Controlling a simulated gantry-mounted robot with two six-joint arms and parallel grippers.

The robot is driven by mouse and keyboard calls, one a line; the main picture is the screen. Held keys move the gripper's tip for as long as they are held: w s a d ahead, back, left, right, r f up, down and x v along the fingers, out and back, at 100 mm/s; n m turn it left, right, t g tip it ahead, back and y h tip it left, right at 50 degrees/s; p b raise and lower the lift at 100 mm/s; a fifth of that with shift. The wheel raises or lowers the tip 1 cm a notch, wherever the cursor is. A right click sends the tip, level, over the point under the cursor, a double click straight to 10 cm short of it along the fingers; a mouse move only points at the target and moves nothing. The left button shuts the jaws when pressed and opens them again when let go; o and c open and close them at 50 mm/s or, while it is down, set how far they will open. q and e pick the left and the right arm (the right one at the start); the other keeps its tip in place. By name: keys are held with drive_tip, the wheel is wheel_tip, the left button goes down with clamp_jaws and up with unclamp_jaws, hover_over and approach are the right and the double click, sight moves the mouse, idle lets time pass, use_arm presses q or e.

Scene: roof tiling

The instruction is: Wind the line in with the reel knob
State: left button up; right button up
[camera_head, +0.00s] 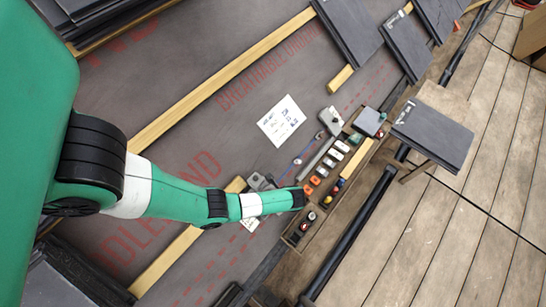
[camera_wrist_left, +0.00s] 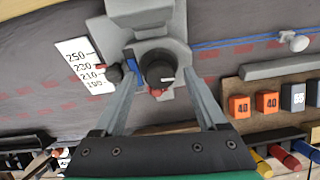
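The line reel is a grey housing (camera_wrist_left: 170,28) at the top of the left wrist view, with a dark round knob (camera_wrist_left: 158,68) on its near side. A bit of red shows below the knob. My left gripper (camera_wrist_left: 162,78) is open, with one finger on each side of the knob and gaps visible. A blue line (camera_wrist_left: 235,41) runs right across the dark underlay towards a pale peg (camera_wrist_left: 293,40). In the head view the grey reel housing (camera_head: 259,182) is partly hidden beside my left arm's end. My right gripper is in neither view.
A number plate (camera_wrist_left: 82,65) with a red-tipped pointer (camera_wrist_left: 113,72) stands left of the knob. Wooden battens (camera_head: 225,75), slates (camera_head: 434,133) and a paper sheet (camera_head: 281,121) lie around.

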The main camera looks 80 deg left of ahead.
use_arm(q)
clamp_jaws()
